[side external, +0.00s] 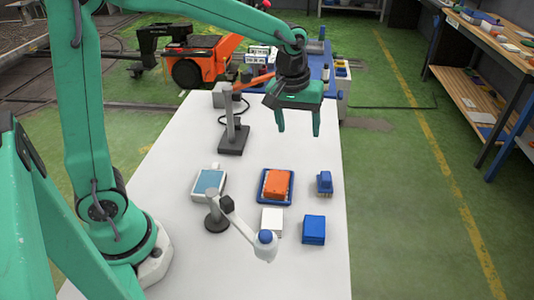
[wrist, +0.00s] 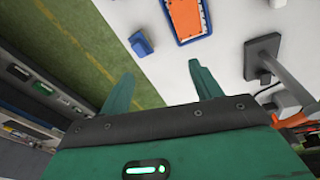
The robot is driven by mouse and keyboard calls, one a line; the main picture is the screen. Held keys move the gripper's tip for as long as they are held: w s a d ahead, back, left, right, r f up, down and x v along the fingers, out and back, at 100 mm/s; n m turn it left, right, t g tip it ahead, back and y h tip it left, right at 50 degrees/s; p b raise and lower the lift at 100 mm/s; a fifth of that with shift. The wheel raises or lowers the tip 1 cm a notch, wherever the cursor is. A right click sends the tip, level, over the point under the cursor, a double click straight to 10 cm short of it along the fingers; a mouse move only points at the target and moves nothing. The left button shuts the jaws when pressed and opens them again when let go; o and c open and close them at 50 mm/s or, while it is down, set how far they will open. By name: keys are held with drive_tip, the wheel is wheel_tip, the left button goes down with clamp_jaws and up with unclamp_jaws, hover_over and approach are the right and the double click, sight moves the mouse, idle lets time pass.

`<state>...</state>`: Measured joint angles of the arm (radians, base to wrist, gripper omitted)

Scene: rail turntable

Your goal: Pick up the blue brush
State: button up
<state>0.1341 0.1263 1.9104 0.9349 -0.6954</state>
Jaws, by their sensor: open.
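The blue brush (side external: 325,182) stands on the white table near its right edge, with pale bristles showing at its bottom. It also shows in the wrist view (wrist: 141,44) at the top, left of the orange object. My gripper (side external: 298,128) is open and empty above the table. In the side view it appears above and a little left of the brush, apart from it. In the wrist view the spread fingers (wrist: 162,75) have nothing between them.
An orange block (side external: 277,183) sits in a blue tray (side external: 261,197) left of the brush. A dark stand (side external: 232,140) is farther back.

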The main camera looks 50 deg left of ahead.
sight(326, 176)
drive_tip(key=w+d+f+n, duration=0.1)
drive_tip(key=w+f, duration=0.1)
drive_tip(key=f, duration=0.2)
drive_tip(key=w+d+f+n+g, duration=0.1)
drive_tip(key=w+d+f, duration=0.1)
drive_tip(key=w+f, duration=0.1)
drive_tip(key=w+d+f+n+g, duration=0.1)
drive_tip(key=w+f, duration=0.1)
drive_tip(key=f, duration=0.2)
drive_tip(key=shift+w+d+f, duration=0.35)
drive_tip(key=shift+w, duration=0.05)
drive_tip(key=shift+f, duration=0.1)
drive_tip(key=shift+f, duration=1.2)
drive_tip(key=shift+f, duration=0.1)
drive_tip(key=shift+a+f, duration=0.15)
drive_tip(key=shift+f, duration=2.35)
drive_tip(key=shift+c, duration=0.2)
drive_tip(key=c, duration=1.1)
